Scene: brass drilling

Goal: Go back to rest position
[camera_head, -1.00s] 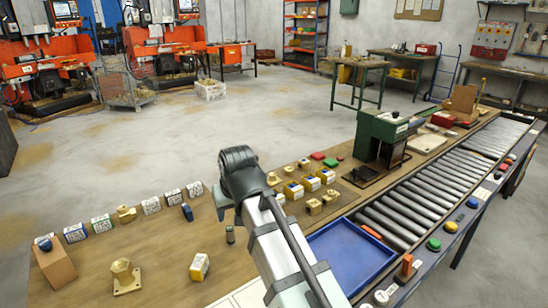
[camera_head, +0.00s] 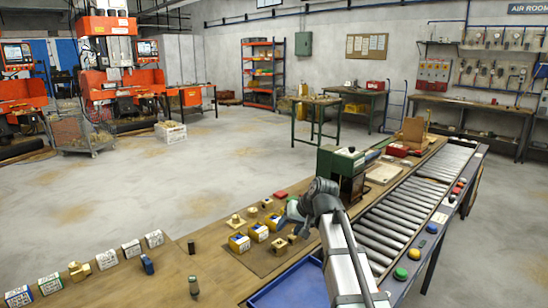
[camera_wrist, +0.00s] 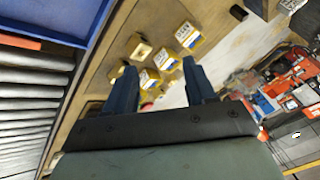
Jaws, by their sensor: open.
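My gripper (camera_wrist: 160,90) shows in the wrist view with its two dark blue fingers spread apart and nothing between them. Beyond the fingers, below on the bench, are several yellow-and-white boxes (camera_wrist: 188,35) and brass parts (camera_wrist: 141,50). In the head view my arm (camera_head: 338,240) reaches from the lower right over the wooden bench (camera_head: 222,262).
A blue tray (camera_head: 290,287) lies beside my arm. A roller conveyor (camera_head: 400,215) runs along the right. A green machine (camera_head: 341,170) stands just behind the arm. Small boxes (camera_head: 106,258) line the bench's left part. Open floor (camera_head: 190,190) lies beyond.

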